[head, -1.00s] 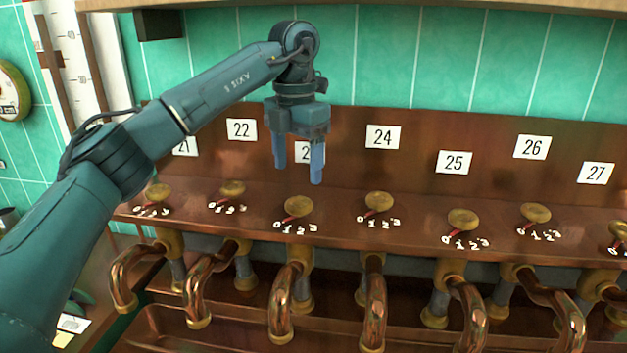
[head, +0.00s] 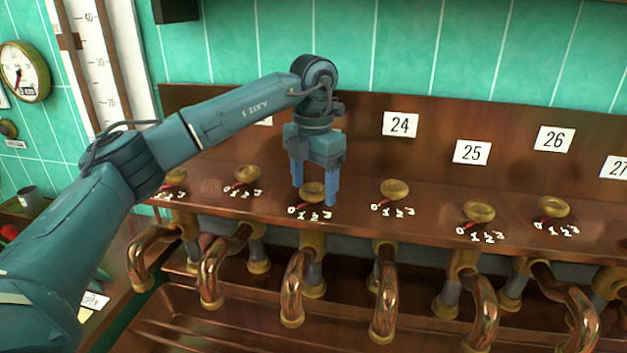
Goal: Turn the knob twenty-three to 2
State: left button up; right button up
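The brass knob twenty-three (head: 312,188) sits on the copper ledge, just left of the knob below plate 24. Its red pointer (head: 298,204) points down-left, toward the 0 end of the white 0 to 3 scale (head: 308,213). Its number plate is hidden behind my gripper. My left gripper (head: 315,197) points down at this knob, with its two blue fingers apart, one at each side of it in the picture. Whether they touch the knob cannot be told. My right gripper is not in view.
Curved copper pipes (head: 300,280) hang below the ledge (head: 435,205). The copper back panel (head: 365,125) rises behind.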

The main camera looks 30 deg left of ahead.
pick_arm(q)
jog(key=c, duration=0.9)
jog(key=shift+c, duration=0.2)
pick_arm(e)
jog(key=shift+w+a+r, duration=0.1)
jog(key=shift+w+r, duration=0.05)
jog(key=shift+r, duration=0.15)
